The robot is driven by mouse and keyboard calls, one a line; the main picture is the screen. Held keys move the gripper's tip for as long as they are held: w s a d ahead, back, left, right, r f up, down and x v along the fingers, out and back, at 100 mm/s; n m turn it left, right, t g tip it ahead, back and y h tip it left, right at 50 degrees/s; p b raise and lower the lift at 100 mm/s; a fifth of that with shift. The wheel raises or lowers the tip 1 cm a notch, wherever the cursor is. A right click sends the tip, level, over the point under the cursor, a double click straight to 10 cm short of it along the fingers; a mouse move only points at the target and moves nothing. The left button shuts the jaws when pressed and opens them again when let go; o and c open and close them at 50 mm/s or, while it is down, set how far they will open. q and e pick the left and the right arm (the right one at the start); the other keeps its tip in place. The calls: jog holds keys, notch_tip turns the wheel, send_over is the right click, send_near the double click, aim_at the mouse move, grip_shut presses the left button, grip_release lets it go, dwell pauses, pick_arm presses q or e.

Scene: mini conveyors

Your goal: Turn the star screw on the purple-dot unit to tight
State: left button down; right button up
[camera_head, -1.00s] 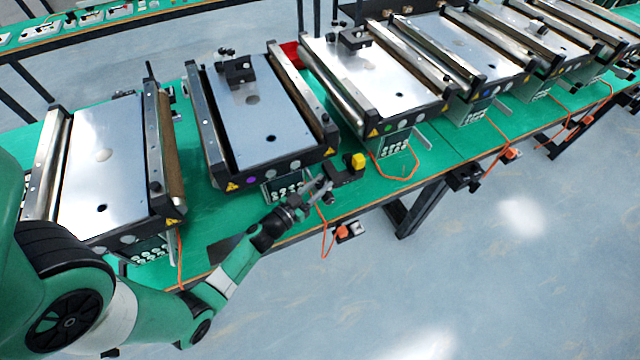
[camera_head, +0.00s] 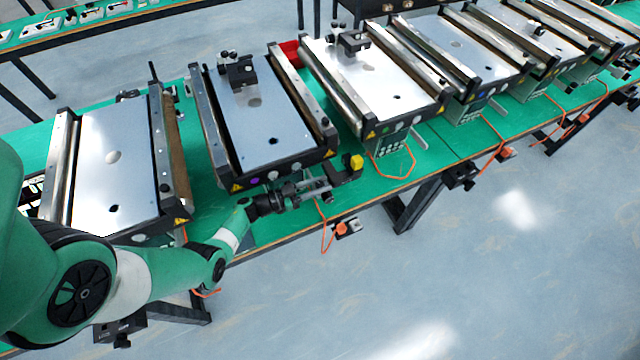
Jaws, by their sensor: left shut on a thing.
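The purple-dot unit (camera_head: 262,128) is a mini conveyor with a grey top plate, standing on the green bench. Its purple dot (camera_head: 255,181) shows on the black front edge. My left gripper (camera_head: 325,184) lies low in front of this unit, pointing right. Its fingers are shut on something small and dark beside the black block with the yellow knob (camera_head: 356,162). This seems to be the star screw, but its shape and setting are hidden and too small to tell. My right gripper is not in view.
A conveyor with a bright plate (camera_head: 108,160) stands left, close to my left arm. The green-dot unit (camera_head: 385,85) stands right. An orange cable and a small switch box (camera_head: 347,228) hang at the bench's front edge. The floor in front is free.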

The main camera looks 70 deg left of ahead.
pick_arm(q)
jog(key=c, duration=0.6)
grip_release()
jog(key=shift+s, duration=0.5)
jog(key=s+p, duration=0.2)
jog(key=s, duration=0.8)
jog(key=shift+s, duration=0.3)
